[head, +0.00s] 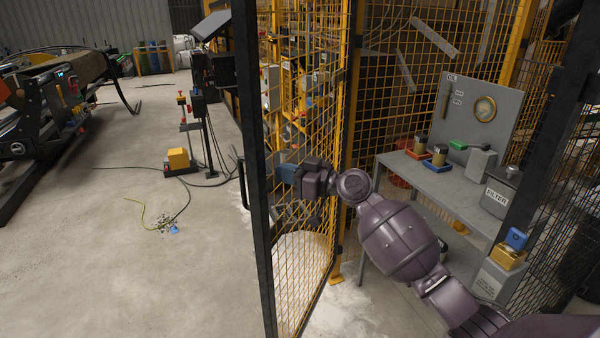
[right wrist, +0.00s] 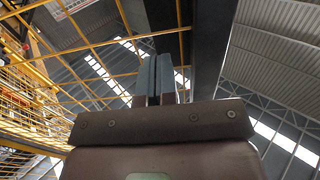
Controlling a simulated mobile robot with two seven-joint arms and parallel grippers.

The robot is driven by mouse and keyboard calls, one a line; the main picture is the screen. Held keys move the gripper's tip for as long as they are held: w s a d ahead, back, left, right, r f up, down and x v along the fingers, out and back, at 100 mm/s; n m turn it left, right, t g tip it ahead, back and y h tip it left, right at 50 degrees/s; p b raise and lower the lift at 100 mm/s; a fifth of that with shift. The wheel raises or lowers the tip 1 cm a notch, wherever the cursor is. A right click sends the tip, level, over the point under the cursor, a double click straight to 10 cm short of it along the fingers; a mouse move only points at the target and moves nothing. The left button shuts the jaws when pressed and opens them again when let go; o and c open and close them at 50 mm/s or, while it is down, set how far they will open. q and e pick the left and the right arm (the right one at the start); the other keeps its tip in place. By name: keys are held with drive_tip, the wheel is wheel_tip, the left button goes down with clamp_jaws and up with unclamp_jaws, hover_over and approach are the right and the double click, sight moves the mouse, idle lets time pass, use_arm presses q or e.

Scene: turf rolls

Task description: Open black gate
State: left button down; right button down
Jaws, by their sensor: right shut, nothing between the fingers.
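The black gate (head: 256,120) has a dark upright frame edge with yellow wire mesh, and stands at an angle, its mesh side running back to a yellow post. A black handle (head: 242,184) sticks out on the far left side of the frame edge. My right gripper (head: 284,172) is on the mesh side, its blue-grey fingertips close beside the black upright; I cannot tell if they touch. In the right wrist view its fingers (right wrist: 160,76) are together and empty, with the black frame just beyond them. My left gripper is out of view.
A grey shelf (head: 425,178) with tins, a gauge panel (head: 481,112) and a filter box (head: 496,199) stands at the right. Left of the gate the concrete floor (head: 110,230) is mostly open, with a cable and a yellow box (head: 178,159). A machine (head: 55,105) stands far left.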

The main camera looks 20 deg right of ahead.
drive_tip(key=shift+w+a, duration=0.2)
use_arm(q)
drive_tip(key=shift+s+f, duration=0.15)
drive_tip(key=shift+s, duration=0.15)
